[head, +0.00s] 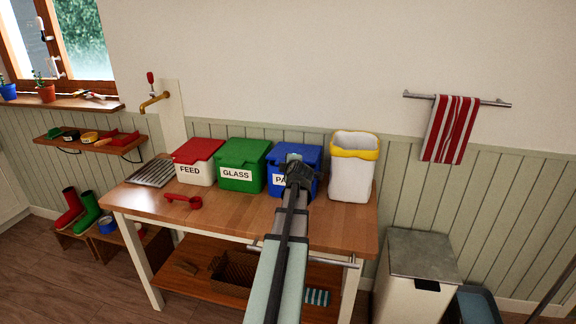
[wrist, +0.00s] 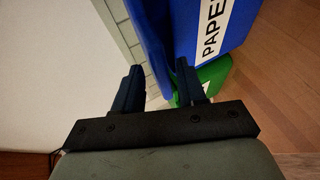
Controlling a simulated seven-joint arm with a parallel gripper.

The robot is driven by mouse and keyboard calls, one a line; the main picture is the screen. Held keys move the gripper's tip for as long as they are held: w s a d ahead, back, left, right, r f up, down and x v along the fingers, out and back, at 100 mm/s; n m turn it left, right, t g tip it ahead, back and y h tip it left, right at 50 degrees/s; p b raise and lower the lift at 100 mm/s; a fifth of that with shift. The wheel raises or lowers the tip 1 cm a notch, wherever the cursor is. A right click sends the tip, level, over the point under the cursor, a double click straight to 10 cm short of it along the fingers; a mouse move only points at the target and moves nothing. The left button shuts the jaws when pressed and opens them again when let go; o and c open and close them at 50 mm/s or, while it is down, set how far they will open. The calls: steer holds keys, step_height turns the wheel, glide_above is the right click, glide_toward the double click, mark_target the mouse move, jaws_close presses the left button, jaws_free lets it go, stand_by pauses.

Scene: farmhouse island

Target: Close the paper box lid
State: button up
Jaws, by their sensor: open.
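The blue paper box (head: 276,184) stands on the wooden table, between the green glass box and a white bin. Its white label shows "PA" in the head view, and the wrist view shows more of it on the box front (wrist: 212,40). A blue lid panel (wrist: 148,30) lies along the top side of the box in the wrist view. My arm hides part of the box, and I cannot tell the lid's angle. My gripper (head: 296,163) is at the box's top. Its fingers (wrist: 158,78) are apart, with the lid's edge showing between them; contact is unclear.
The green glass box (head: 241,161) stands just left, and the red-lidded feed box (head: 197,160) beyond it. A white bin with a yellow liner (head: 351,172) stands close on the right. A red scoop (head: 184,201) lies on the table (head: 230,213), whose front is otherwise mostly clear.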

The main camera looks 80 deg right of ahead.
steer(key=v, duration=1.2)
steer(key=shift+c, duration=0.4)
